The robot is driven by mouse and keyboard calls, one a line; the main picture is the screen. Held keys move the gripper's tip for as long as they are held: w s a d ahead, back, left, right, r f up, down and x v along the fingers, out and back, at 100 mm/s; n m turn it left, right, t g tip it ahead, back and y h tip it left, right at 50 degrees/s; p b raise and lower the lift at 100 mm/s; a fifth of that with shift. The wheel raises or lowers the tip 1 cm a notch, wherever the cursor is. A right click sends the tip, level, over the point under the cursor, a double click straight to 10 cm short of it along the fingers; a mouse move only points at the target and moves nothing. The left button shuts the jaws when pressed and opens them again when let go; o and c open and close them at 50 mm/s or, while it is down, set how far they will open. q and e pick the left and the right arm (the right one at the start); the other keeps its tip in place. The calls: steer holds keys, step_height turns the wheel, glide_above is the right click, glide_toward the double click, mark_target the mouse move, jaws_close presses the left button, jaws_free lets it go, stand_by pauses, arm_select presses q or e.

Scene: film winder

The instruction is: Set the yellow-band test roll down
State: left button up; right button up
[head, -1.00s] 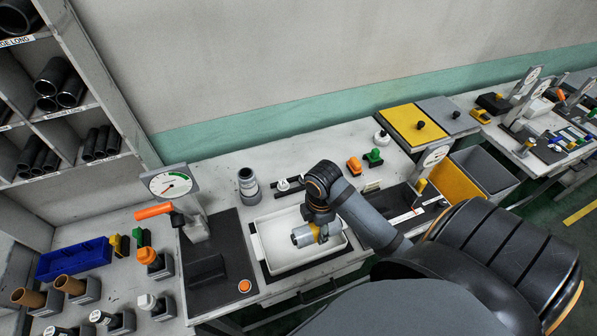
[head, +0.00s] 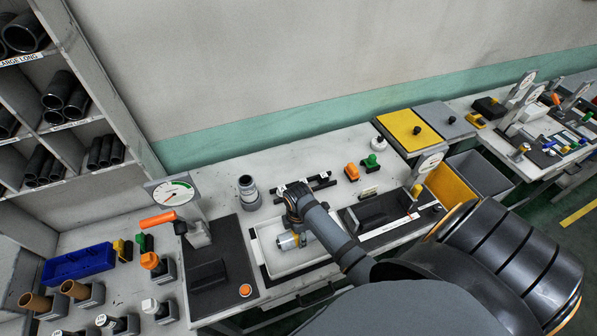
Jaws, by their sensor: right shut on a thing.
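The yellow-band test roll (head: 287,241) is a short silver-grey cylinder with a yellow band. It lies sideways in my right gripper (head: 297,236), over the white tray (head: 272,264) on the bench. My right gripper is shut on the roll, and my forearm hides part of the gripper and the tray's right side. I cannot tell whether the roll touches the tray floor. My left gripper is not in view.
A dial gauge with an orange lever (head: 172,205) stands left of the tray. A grey cylinder (head: 249,190) stands behind it. A black rack (head: 305,185) is at the tray's back edge. A second gauge stand (head: 428,165) is at the right.

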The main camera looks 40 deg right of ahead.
steer(key=o, duration=1.4)
steer(key=shift+f, duration=0.1)
step_height(320, 180, up, 12)
steer(key=shift+r+b, duration=0.15)
steer(key=shift+b, duration=1.05)
